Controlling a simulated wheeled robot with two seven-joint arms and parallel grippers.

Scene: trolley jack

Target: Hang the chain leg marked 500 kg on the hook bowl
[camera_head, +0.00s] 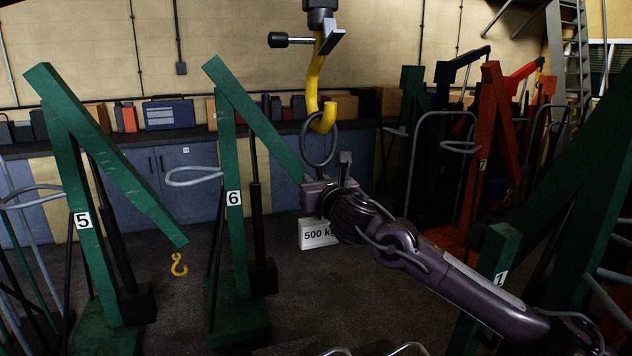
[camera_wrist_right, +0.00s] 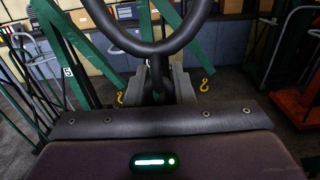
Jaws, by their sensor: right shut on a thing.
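A yellow hook (camera_head: 314,75) hangs from a dark fitting at the top middle of the head view, its bowl at the lower end. A dark ring (camera_head: 305,150) hangs just under the bowl; its top overlaps the bowl in the picture, and I cannot tell whether it is threaded. My right gripper (camera_head: 322,186) is shut just below the ring. In the wrist view the right gripper (camera_wrist_right: 157,88) holds the dark link under the large ring (camera_wrist_right: 112,32). A white tag reading 500 kg (camera_head: 314,235) hangs below the gripper, partly hidden by my arm. My left gripper is out of view.
Green cranes marked 5 (camera_head: 84,222) and 6 (camera_head: 232,200) stand left; crane 5 carries a small yellow hook (camera_head: 178,265). A bench with blue cupboards (camera_head: 185,160) runs behind. Open floor (camera_head: 330,300) lies below the tag.

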